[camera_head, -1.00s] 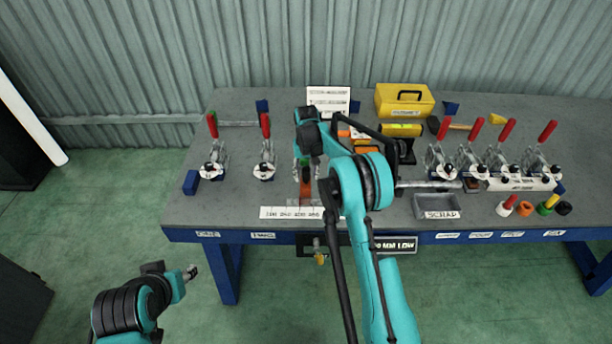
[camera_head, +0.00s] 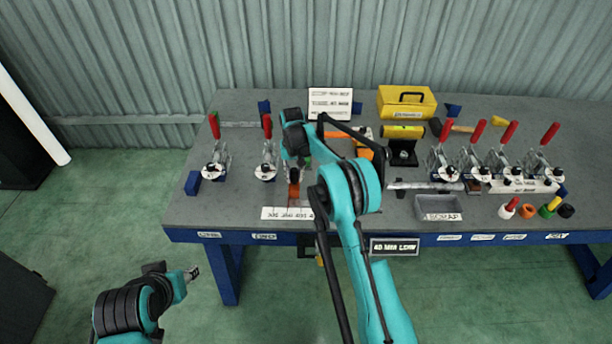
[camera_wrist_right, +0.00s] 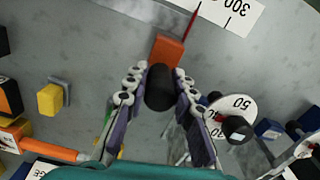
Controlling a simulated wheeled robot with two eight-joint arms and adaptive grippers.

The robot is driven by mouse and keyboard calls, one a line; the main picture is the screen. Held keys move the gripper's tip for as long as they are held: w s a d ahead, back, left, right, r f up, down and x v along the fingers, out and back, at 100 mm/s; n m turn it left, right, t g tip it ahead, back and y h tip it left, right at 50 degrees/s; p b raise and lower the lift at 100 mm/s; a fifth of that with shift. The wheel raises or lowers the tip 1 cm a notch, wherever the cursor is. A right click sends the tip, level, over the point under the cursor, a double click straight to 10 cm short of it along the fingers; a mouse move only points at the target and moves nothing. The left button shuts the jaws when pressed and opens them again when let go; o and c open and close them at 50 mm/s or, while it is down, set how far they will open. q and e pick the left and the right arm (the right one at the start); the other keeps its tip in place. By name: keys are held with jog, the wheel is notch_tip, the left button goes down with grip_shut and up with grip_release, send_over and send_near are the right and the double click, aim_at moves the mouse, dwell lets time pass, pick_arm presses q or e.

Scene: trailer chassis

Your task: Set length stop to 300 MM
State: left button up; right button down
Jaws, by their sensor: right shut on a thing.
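The length stop is an orange block (camera_wrist_right: 168,49) with a thin red pointer (camera_wrist_right: 188,24) and a black knob (camera_wrist_right: 160,90). In the head view the orange block (camera_head: 293,190) stands behind the white scale strip (camera_head: 287,213). My right gripper (camera_wrist_right: 161,76) is shut on the black knob, with a finger on each side. In the wrist view the red pointer lies a little left of the tick beside "300" on the scale (camera_wrist_right: 237,10). My left gripper (camera_head: 191,273) hangs in front of the bench, away from the stop; its jaws are too small to read.
Two red-handled clamps (camera_head: 266,160) stand left of the stop, and several more (camera_head: 475,160) at the right. A grey scrap tray (camera_head: 438,207), a yellow case (camera_head: 406,102) and a white sign (camera_head: 330,103) are on the bench (camera_head: 235,190). A metal bar (camera_head: 425,186) lies right of my arm.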

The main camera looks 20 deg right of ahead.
jog(key=shift+w+a, duration=0.15)
jog(key=shift+a, duration=0.4)
jog(key=shift+w+a, duration=0.15)
jog(key=shift+a, duration=0.4)
jog(key=c, duration=1.3)
grip_release()
jog(key=shift+o, duration=0.2)
jog(key=shift+d, duration=0.1)
notch_tip(320, 180, up, 12)
